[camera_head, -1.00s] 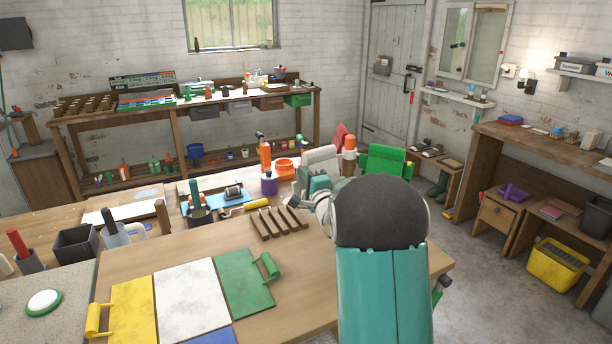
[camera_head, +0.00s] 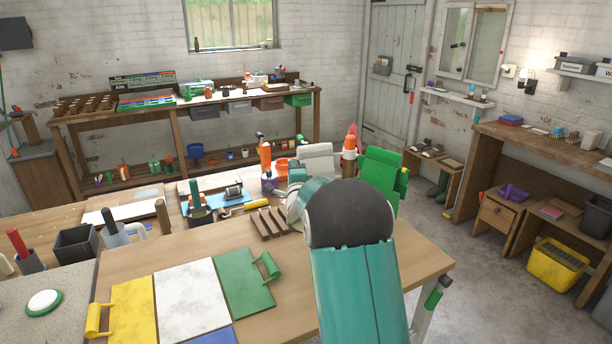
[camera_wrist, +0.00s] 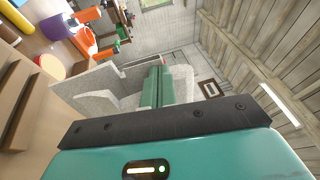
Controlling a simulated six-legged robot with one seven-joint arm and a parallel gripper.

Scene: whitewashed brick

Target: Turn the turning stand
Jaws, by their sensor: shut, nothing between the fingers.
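The turning stand appears as a cluster of upright coloured parts at the far edge of the table, mostly behind my arm. In the head view its grey panel (camera_head: 316,160) is on the left and its green panel (camera_head: 381,177) on the right. An orange-and-white post (camera_head: 349,155) is between them, with a red part (camera_head: 353,131) behind. In the wrist view, my gripper (camera_wrist: 158,72) is shut and empty, its fingers beside the grey panel (camera_wrist: 95,88). I cannot tell whether they touch. The stand's base is hidden.
A wooden slotted rack (camera_head: 268,223) is left of my arm. Yellow, white and green boards (camera_head: 243,285) lie on the tabletop. An orange bottle (camera_head: 265,157) and a purple container (camera_head: 269,184) stand near the stand. The tabletop's right front is clear.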

